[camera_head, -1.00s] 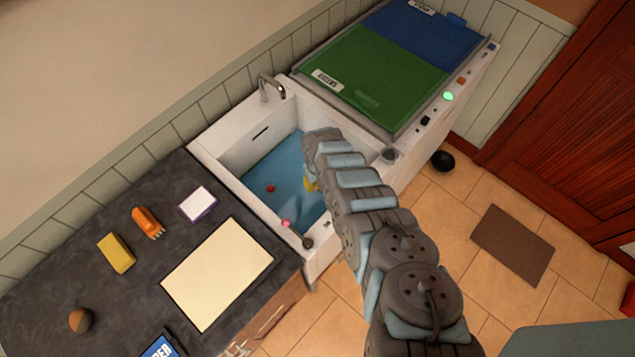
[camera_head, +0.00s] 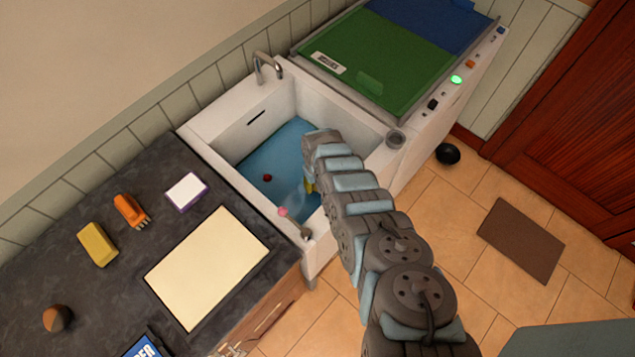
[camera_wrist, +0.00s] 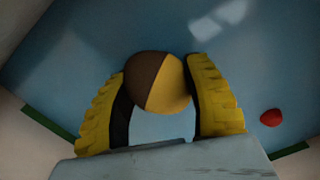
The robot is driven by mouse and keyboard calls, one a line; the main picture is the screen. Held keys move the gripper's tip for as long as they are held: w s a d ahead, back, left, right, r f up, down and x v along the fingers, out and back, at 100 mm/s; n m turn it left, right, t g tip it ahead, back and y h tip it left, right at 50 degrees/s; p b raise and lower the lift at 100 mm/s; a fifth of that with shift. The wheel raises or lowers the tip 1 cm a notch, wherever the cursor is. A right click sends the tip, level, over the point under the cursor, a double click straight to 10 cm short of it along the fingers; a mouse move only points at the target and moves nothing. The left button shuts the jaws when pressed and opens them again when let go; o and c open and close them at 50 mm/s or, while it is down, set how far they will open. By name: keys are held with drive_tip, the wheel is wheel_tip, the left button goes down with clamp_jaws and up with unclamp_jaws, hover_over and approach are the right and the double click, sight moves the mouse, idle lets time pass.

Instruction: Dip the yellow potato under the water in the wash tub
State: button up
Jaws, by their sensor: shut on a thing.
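The yellow potato (camera_wrist: 168,92), round with one yellow half and one brown half, sits between the two yellow fingers of my gripper (camera_wrist: 160,88) in the wrist view. The gripper is shut on it. In the head view my gripper (camera_head: 310,186) is inside the wash tub (camera_head: 215,150), mostly covered by my arm, and the potato is hidden there. Blue water (camera_head: 262,160) lies in the tub and fills the background of the wrist view. I cannot tell whether the potato touches the water or is under it.
A small red thing (camera_head: 267,178) is in the tub, also right of my gripper in the wrist view (camera_wrist: 271,117). A pink-topped thing (camera_head: 283,211) is by the near wall. A faucet (camera_head: 266,68) stands behind. The dark counter (camera_head: 60,215) left holds a sponge (camera_head: 97,245) and brush (camera_head: 130,211).

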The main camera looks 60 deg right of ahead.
sight(317, 198)
drive_tip(key=shift+f+b, duration=3.75)
drive_tip(key=shift+f, duration=0.6)
drive_tip(key=shift+f+b, duration=0.65)
drive_tip(key=shift+f, duration=0.05)
